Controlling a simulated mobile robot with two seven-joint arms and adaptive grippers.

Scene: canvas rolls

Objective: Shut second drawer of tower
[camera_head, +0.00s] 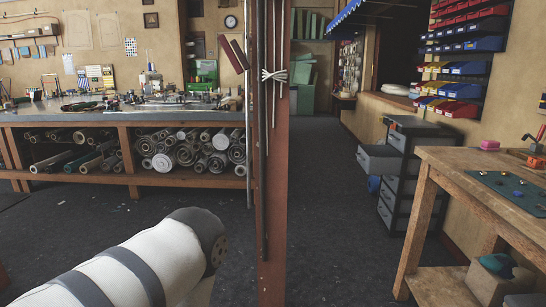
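A grey drawer tower (408,182) stands on the floor at the right, beyond the near end of the wooden workbench. One drawer (379,159) near its top sticks out to the left, clearly open; it looks like the second from the top. The lower drawers look closed or nearly so. My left arm comes in at the bottom left, with a white and grey link, far from the tower. Neither of my grippers shows.
A brown post (274,190) stands close in front, left of the tower. A wooden workbench (446,180) is at the right. A long table (70,118) with canvas rolls beneath is at the left. Dark floor (335,215) is clear between post and tower.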

